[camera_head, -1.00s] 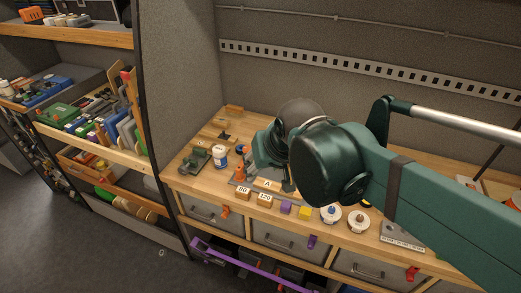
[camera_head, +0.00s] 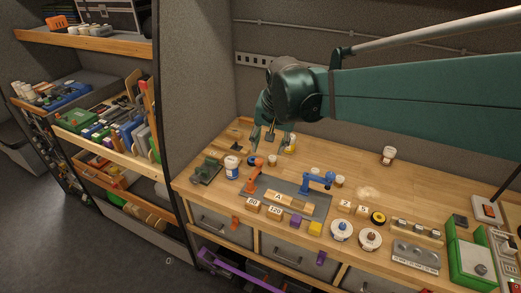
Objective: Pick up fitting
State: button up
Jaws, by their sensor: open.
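My gripper (camera_head: 263,139) hangs over the back left of the workbench, fingers pointing down, apart and with nothing seen between them. Small items lie on the bench below and beside it, including a yellow-and-white piece (camera_head: 290,145) just to its right. A small white and brown piece (camera_head: 388,155) stands alone towards the back right. I cannot tell which of these is the fitting. My arm covers part of the back wall.
A grey mat (camera_head: 316,208) holds an orange clamp (camera_head: 250,181), a blue clamp (camera_head: 318,181) and a wooden block marked A (camera_head: 279,197). A white-and-blue jar (camera_head: 232,167) stands at left. Green boxes (camera_head: 470,262) stand at right. The bench's back middle is mostly clear.

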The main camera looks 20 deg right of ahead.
jog(key=w+d+f+m+g, duration=0.1)
jog(key=w+d+f+m, duration=0.25)
jog(key=w, duration=0.65)
jog(key=m+g, duration=0.3)
jog(key=m, duration=0.3)
send_over(272, 157)
jog(key=f, duration=2)
jog(key=shift+s+a+f, duration=0.1)
jog(key=shift+s+a, duration=0.1)
jog(key=shift+s, duration=0.15)
jog(key=shift+w+d+f+m, duration=0.2)
jog(key=shift+f+m, duration=0.05)
jog(key=shift+f, duration=0.3)
jog(key=shift+f, duration=1.3)
jog(key=shift+f+p, duration=0.4)
jog(key=shift+f, duration=2.2)
